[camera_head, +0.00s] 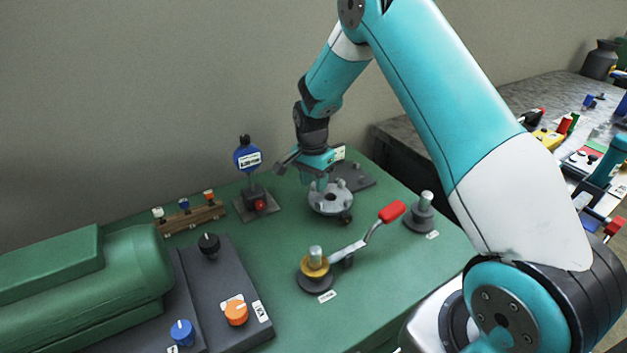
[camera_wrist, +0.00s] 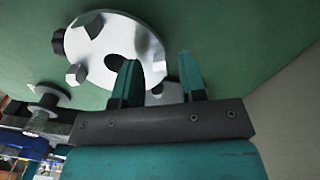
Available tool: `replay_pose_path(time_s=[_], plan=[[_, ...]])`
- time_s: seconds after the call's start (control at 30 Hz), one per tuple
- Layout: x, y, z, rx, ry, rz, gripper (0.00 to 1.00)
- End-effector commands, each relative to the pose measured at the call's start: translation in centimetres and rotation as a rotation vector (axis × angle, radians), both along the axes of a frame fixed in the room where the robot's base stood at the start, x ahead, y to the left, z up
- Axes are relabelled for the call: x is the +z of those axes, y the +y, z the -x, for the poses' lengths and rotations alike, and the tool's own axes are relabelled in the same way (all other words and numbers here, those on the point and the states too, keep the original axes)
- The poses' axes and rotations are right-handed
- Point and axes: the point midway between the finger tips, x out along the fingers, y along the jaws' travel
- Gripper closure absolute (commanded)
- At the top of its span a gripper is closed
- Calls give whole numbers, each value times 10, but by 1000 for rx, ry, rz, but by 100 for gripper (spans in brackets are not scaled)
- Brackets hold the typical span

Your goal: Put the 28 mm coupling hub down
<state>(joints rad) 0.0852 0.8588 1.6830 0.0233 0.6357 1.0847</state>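A round pale-grey disc with several lugs and a central hole (camera_head: 330,200), which looks like the coupling hub, is at the back middle of the green bench. It fills the upper left of the wrist view (camera_wrist: 92,45). No size marking is readable on it. My gripper (camera_head: 316,182) points down right at the disc. In the wrist view my teal fingers (camera_wrist: 158,78) are apart. The left finger overlaps the disc beside its hole; the right one is outside the rim. I see a gap between them with a lug in it. Contact with the bench is hidden.
A post with a brass ring (camera_head: 314,264) and a red-handled lever (camera_head: 391,211) are in front. A grey post on a round base (camera_head: 421,215) is at right. A blue gauge (camera_head: 247,157) stands left, and a green motor-like housing (camera_head: 80,285) fills the lower left.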

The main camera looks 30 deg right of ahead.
Motion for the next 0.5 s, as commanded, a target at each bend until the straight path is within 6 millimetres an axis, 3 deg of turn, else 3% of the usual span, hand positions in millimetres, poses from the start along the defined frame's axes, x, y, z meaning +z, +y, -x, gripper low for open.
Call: replay_pose_path(time_s=[0.27, 0.5], plan=[[11, 0, -1, 0, -4, 1, 62], [61, 1, -3, 0, -7, 1, 62]])
